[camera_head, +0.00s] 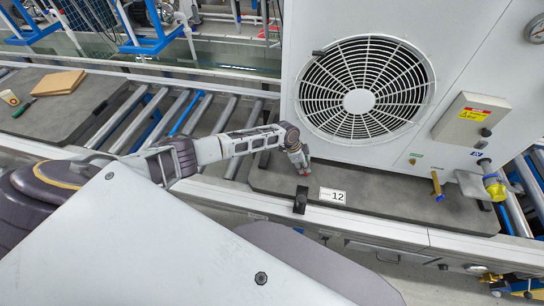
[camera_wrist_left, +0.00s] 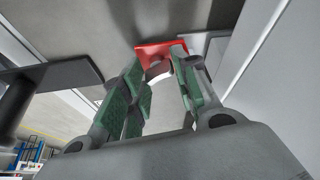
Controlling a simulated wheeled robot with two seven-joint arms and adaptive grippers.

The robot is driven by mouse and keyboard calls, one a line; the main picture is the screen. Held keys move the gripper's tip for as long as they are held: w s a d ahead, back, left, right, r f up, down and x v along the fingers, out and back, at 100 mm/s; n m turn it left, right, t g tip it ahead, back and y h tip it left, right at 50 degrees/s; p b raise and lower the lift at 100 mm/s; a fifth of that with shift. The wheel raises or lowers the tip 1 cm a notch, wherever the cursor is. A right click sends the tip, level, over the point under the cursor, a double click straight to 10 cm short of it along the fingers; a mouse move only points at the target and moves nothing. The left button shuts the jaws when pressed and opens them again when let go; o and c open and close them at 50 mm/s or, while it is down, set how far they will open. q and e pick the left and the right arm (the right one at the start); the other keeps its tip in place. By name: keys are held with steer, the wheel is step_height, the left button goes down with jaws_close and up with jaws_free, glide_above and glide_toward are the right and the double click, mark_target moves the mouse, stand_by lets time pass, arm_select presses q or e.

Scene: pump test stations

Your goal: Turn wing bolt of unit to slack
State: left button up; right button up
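The unit is a large white cabinet (camera_head: 465,40) with a round fan grille, standing on a dark grey board (camera_head: 380,197). My left gripper (camera_head: 304,170) is low at the unit's front left corner, just above the board. In the left wrist view, its two green-padded fingers (camera_wrist_left: 158,72) are apart. A red part (camera_wrist_left: 155,48) lies at and beyond the fingertips, with a small curved grey piece between them. This may be the wing bolt, but its wings are not clear. I cannot tell whether the fingers touch it. My right gripper is not in view.
A label marked 12 (camera_head: 332,196) and a black block (camera_head: 300,202) are at the board's front edge. A roller conveyor (camera_head: 140,118) runs left to another board (camera_head: 60,108).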

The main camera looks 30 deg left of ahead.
arm_select(q)
steer(key=shift+f+m+g+b, duration=0.1)
steer(key=shift+m+g+b, duration=0.3)
steer(key=shift+m+b, duration=0.75)
steer(key=v, duration=0.5)
steer(key=shift+s+a, duration=0.1)
steer(key=shift+a, duration=0.4)
steer(key=s+a, duration=0.1)
steer(key=a, duration=0.2)
steer(key=s+a, duration=0.1)
steer(key=a, duration=0.3)
steer(key=s+a, duration=0.1)
steer(key=a, duration=0.2)
steer(key=shift+a+b, duration=0.25)
steer(key=shift+b, duration=0.1)
steer(key=shift+a, duration=0.15)
steer(key=shift+s, duration=0.55)
steer(key=shift+w, duration=0.15)
